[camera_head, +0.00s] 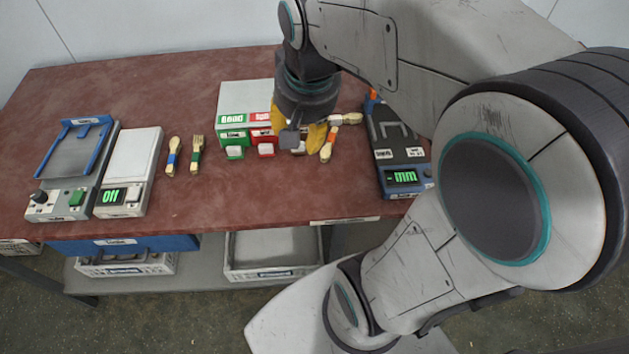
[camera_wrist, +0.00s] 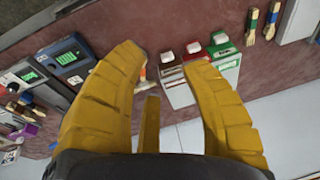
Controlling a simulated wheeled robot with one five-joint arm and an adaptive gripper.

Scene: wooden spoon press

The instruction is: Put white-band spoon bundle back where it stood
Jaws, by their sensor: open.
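My gripper (camera_head: 300,137) is open above the back middle of the table, its yellow fingers spread and pointing down. In the wrist view the spread fingers (camera_wrist: 165,75) have nothing clearly held between them. A pale wooden bundle (camera_head: 347,118) lies on the table just right of my gripper, apparently the white-band spoon bundle; its band is too small to be sure of. An orange-band bundle (camera_head: 327,146) lies just in front of it, close to the fingers. Part of a bundle with orange shows beside the left finger in the wrist view (camera_wrist: 141,88).
Green (camera_head: 233,134) and red (camera_head: 262,135) labelled units stand left of my gripper. A dark device (camera_head: 398,150) with a green display stands right. Blue-band (camera_head: 172,156) and green-band (camera_head: 196,155) bundles lie beside a white-topped scale (camera_head: 132,160). The table's front middle is clear.

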